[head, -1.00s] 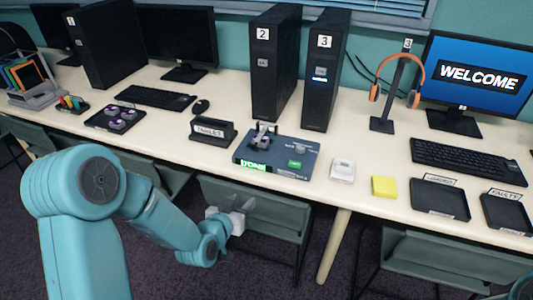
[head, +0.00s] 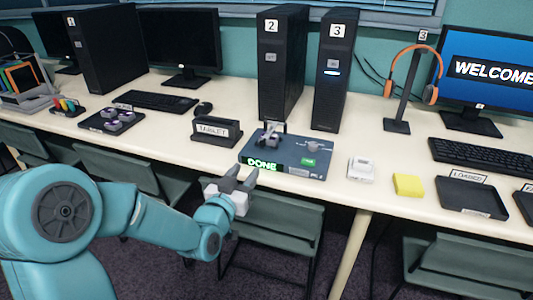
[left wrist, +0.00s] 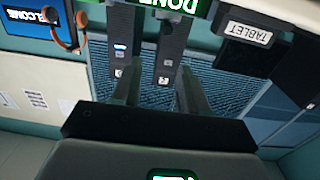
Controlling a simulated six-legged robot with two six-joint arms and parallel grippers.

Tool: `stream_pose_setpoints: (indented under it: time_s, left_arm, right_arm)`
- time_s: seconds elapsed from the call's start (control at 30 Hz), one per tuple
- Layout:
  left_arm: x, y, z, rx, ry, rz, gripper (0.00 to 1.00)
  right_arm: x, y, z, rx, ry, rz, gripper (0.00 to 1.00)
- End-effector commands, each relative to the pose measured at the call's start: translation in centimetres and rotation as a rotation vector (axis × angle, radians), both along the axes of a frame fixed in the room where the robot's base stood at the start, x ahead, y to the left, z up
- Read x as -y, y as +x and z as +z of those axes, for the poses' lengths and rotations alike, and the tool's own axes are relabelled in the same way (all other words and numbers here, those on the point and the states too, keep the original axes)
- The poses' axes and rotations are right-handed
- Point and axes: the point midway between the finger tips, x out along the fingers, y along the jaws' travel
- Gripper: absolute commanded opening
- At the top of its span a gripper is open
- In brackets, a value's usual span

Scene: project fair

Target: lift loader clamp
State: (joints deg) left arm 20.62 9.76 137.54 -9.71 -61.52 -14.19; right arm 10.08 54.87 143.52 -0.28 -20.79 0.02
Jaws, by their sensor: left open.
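The loader (head: 312,158) is a flat dark blue box near the table's front edge, with a lit green DONE sign (head: 262,164) on its front and a green label on top. The grey clamp (head: 270,134) stands at its left rear; whether it is fully down on the dark piece under it is too small to tell. My left gripper (head: 240,178) is open and empty, in front of the table edge, below and left of the loader, apart from it. In the left wrist view its two fingers (left wrist: 158,92) are spread, with the DONE sign (left wrist: 183,5) at the top edge.
A tablet stand (head: 217,131) is just left of the loader. Two black towers (head: 281,75) (head: 332,80) rise behind it. A small white device (head: 361,168), a yellow pad (head: 407,185) and the LOADED tray (head: 470,197) lie to the right. A chair (head: 270,225) is below the table.

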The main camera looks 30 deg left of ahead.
Motion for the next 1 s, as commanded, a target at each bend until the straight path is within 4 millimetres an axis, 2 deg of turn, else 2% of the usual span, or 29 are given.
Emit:
stream_pose_setpoints:
  time_s: [0.03, 0.1, 0.23, 0.33, 0.8, 1.0]
  left_arm:
    - [-0.3, -0.2, -0.7, 0.005, 0.003, 0.008, 0.43]
    - [-0.6, -0.4, -0.9, 0.010, 0.005, 0.015, 0.43]
    - [-1.0, -0.1, -1.2, 0.009, 0.005, 0.020, 0.43]
    - [-1.3, 1.0, -1.1, 0.009, 0.005, 0.019, 0.43]
    - [-3.7, 11.5, -1.2, 0.008, 0.004, 0.015, 0.43]
    - [-4.4, 14.4, -1.1, 0.009, 0.004, 0.015, 0.43]
  right_arm:
    - [0.0, 0.0, -1.0, 0.000, 0.000, 0.000, 0.43]
    - [0.0, 0.0, -1.4, 0.000, 0.000, 0.000, 0.43]
    - [0.0, 0.0, -1.7, 0.000, 0.000, 0.000, 0.43]
    - [0.0, 0.0, -1.5, 0.000, 0.000, 0.000, 0.43]
    - [0.0, 0.0, -1.8, 0.000, 0.000, 0.000, 0.43]
    - [0.0, 0.0, -1.9, 0.000, 0.000, 0.000, 0.43]
